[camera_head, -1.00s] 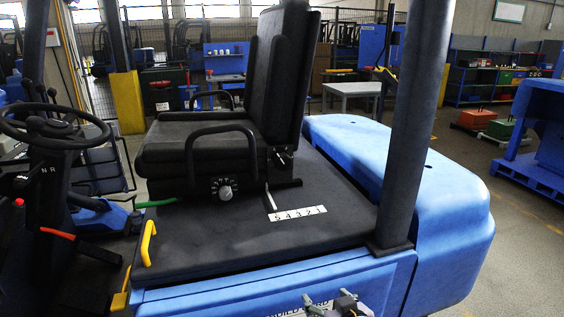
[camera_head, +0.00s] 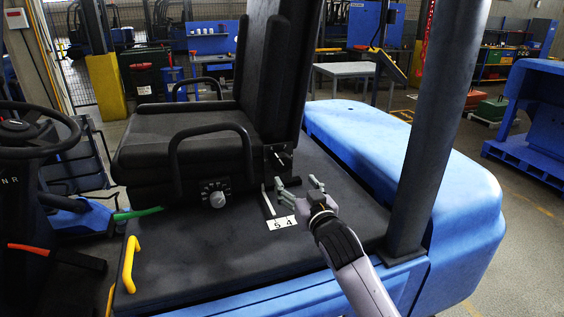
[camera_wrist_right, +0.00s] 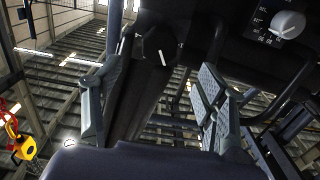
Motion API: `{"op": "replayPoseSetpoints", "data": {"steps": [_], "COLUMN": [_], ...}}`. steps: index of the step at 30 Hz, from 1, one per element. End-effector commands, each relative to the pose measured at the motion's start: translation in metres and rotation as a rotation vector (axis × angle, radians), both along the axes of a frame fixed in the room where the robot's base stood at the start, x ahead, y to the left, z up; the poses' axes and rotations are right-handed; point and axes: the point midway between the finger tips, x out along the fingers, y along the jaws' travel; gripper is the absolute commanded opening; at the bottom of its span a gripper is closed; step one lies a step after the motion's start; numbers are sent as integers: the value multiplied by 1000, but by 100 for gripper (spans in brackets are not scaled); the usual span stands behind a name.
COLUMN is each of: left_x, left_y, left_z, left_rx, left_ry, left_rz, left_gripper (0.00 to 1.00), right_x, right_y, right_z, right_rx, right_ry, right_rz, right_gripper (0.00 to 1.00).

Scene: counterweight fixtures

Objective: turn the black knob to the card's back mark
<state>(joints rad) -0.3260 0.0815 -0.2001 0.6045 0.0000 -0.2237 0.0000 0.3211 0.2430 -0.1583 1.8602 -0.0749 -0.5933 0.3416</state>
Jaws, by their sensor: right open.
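The black knob (camera_wrist_right: 158,45) shows in the right wrist view, ahead of and between my open fingers, with a short white pointer line on its face. In the head view the black knob (camera_head: 281,160) is small and dark, low on the side of the seat. My right gripper (camera_head: 300,188) is open and empty, in front of the knob and apart from it; its fingers also show in the right wrist view (camera_wrist_right: 155,100). My left gripper is not in view.
A white-grey dial (camera_head: 217,198) with printed marks sits on the seat base. A pale lever (camera_head: 268,202) stands beside the card. The black armrest (camera_head: 212,130) and the blue truck's dark post (camera_head: 425,130) flank the space. The dark deck left of the card is clear.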

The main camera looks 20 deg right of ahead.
Motion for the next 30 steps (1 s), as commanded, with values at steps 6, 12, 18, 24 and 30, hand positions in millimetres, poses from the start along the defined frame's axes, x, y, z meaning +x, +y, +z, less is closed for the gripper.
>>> {"op": "replayPoseSetpoints", "data": {"steps": [6, 12, 18, 24, 30], "left_x": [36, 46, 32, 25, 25], "left_y": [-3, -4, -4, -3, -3], "left_z": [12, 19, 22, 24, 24], "left_rx": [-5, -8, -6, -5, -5], "left_ry": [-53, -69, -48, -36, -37], "left_rz": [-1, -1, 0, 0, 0], "left_gripper": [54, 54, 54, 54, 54], "right_x": [38, 69, 94, 108, 112], "right_y": [2, 2, 4, 4, 4], "right_z": [2, 2, 1, 0, 0], "right_rx": [1, 0, 0, 0, 0], "right_ry": [0, 0, 1, 0, 1], "right_rz": [0, -1, 0, 0, 0], "right_gripper": [66, 66, 66, 66, 66]}}
